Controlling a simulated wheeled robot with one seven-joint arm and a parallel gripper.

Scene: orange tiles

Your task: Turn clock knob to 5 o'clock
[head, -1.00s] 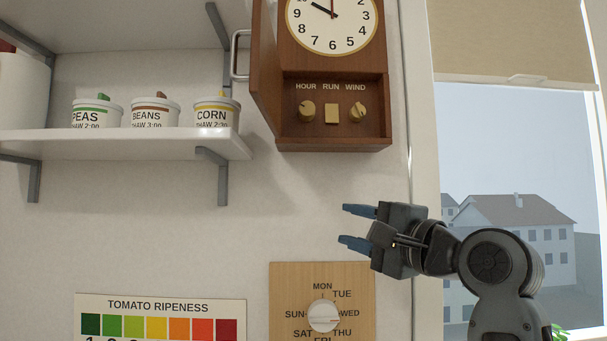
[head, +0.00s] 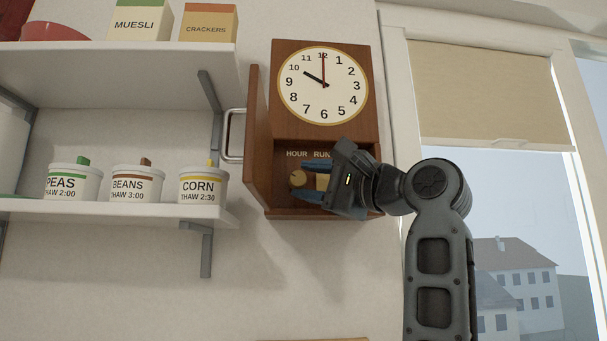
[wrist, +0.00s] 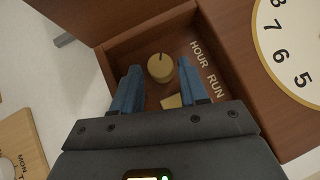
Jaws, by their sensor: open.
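The wooden wall clock (head: 278,60) hangs with its lower compartment open. Its face (head: 322,86) shows the short black hand at 10 and a long hand at 12. The brass hour knob (head: 298,179) sits in the compartment under the label HOUR; in the wrist view the knob (wrist: 160,68) lies just beyond and between my blue fingertips, with a dark mark at its edge. My gripper (head: 308,183) is open at the compartment, and its fingers (wrist: 164,85) appear apart from the knob. The run button (wrist: 172,101) is partly hidden by my gripper. The wind knob is hidden behind my gripper.
The compartment's open door (head: 255,140) with a metal handle (head: 229,135) stands out on the left. Shelves with cans, such as the corn can (head: 203,187), are further left. A window with a beige blind (head: 485,95) is on the right.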

